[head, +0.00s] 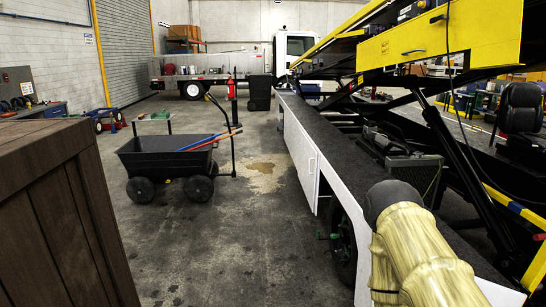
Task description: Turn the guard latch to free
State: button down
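The belt loader (337,170) fills the right side of the head view, with a white side, a dark top deck and raised yellow panels (440,35). I cannot make out which part is the guard latch. A small green part (328,236) sticks out low on the loader's side, beside its dark wheel (343,250); I cannot tell what it is. A white side panel (300,150) with a small handle looks shut. A beige, ribbed sleeve-like shape with a dark end hides part of the loader at the lower right. My gripper cannot be seen.
A brown wooden crate (50,215) stands close at the left. A black cart (170,160) holding long-handled tools stands ahead of it. The concrete floor between cart and loader is clear. A dark bin (259,92) and a truck (215,70) stand farther back.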

aim_at(444, 17)
jog(key=k, duration=0.55)
jog(key=z, duration=1)
jog(key=i, duration=1.3)
jog(key=u, duration=0.45)
jog(key=i, duration=0.45)
jog(key=u, duration=0.55)
